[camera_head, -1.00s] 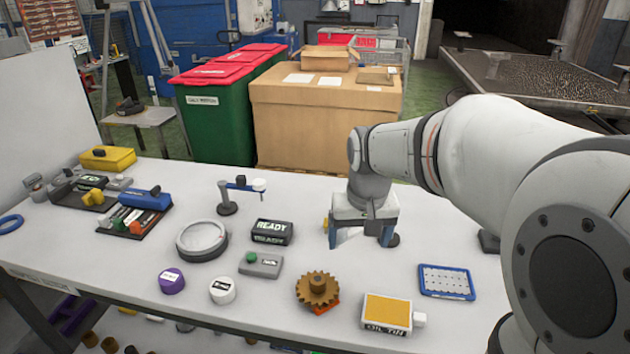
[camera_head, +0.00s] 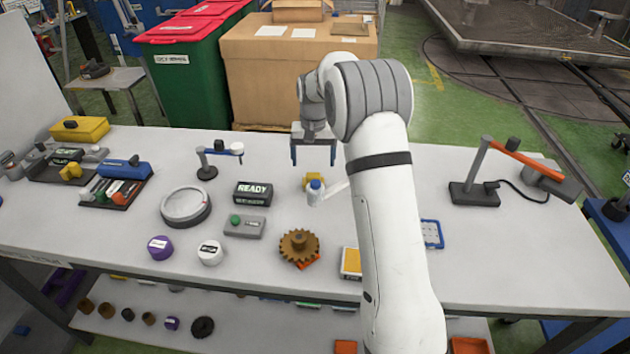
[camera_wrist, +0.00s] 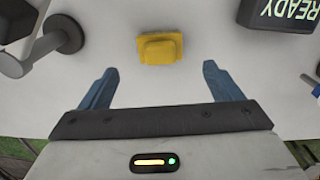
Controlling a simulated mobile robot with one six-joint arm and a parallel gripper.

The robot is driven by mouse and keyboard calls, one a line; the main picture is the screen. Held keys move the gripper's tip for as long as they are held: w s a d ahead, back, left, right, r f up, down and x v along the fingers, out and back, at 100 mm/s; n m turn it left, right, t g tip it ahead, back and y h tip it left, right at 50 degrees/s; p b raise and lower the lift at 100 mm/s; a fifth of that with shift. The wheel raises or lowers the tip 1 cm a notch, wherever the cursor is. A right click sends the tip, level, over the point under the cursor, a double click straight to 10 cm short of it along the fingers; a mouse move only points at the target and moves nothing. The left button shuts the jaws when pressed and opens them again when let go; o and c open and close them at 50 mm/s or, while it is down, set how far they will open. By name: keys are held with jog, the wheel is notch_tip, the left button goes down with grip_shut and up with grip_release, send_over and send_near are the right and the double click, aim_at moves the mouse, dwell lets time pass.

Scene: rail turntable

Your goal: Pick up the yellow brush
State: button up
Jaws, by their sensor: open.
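A small yellow block-shaped thing (camera_head: 312,180), which I take for the yellow brush, lies on the white table right of the READY sign. In the wrist view the yellow brush (camera_wrist: 160,49) shows whole, with a raised middle and a wider base, and no bristles can be made out. My gripper (camera_head: 313,160) is open and empty behind the brush. In the wrist view the brush lies ahead of my gripper's fingertips (camera_wrist: 159,70), roughly centred between the two blue fingers and not touched.
The READY sign (camera_head: 253,193), a round dish (camera_head: 186,206) and a brown gear (camera_head: 299,247) stand nearby. A grey stand (camera_wrist: 40,40) shows left of the brush in the wrist view. A lamp with an orange arm (camera_head: 520,157) stands at the right. A yellow case (camera_head: 79,129) sits far left.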

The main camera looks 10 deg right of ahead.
aim_at(313, 175)
notch_tip(313, 175, down, 7)
jog(key=shift+p, duration=0.9)
jog(key=shift+c, duration=0.5)
jog(key=c, duration=1)
notch_tip(313, 175, up, 10)
jog(key=shift+r+b, duration=0.1)
jog(key=shift+b, duration=0.8)
